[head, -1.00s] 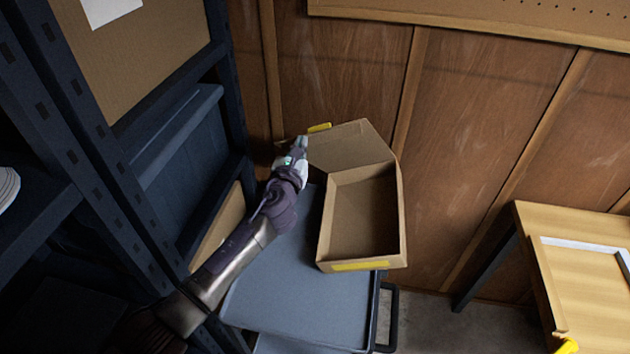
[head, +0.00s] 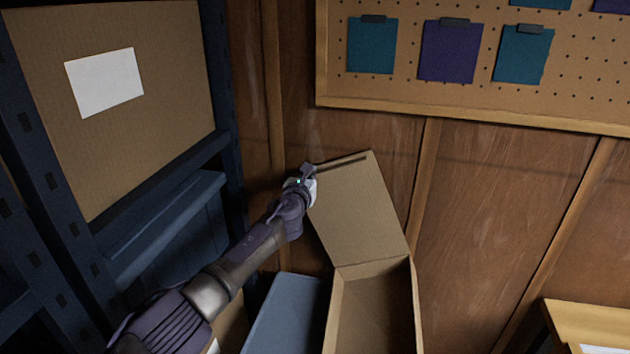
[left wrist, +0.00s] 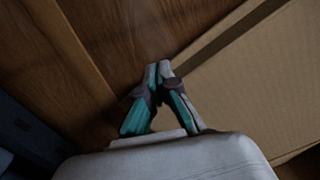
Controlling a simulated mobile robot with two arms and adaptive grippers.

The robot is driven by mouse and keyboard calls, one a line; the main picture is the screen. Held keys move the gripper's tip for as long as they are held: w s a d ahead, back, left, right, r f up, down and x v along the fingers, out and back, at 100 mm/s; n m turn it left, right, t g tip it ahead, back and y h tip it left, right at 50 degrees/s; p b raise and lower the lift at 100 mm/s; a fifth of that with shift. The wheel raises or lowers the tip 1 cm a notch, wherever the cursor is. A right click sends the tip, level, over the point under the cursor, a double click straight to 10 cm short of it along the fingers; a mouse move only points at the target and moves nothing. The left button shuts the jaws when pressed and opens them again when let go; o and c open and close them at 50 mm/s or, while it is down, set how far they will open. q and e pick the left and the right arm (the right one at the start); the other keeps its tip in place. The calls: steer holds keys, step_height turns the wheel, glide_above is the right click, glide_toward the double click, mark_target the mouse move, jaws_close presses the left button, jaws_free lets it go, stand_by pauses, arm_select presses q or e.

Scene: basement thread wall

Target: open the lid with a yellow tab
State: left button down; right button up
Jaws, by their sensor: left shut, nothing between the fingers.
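The cardboard lid (head: 362,212) is swung well open, tilted up behind its box (head: 378,315), hinged along the box's back edge. A dark strip runs along its top edge. The yellow tab does not show in either current view. The box's front end is cut off by the bottom of the head view. My left gripper (head: 307,171) is at the lid's upper left corner, shut and empty. In the left wrist view its fingertips (left wrist: 158,68) meet beside the lid (left wrist: 250,85); I cannot tell whether they touch it. My right gripper is not in view.
A dark shelf unit (head: 222,110) with a large carton (head: 120,140) and a blue bin (head: 170,235) fills the left. A wooden wall (head: 480,200) stands close behind, with a pegboard (head: 420,85) above. A wooden table (head: 590,320) is at lower right.

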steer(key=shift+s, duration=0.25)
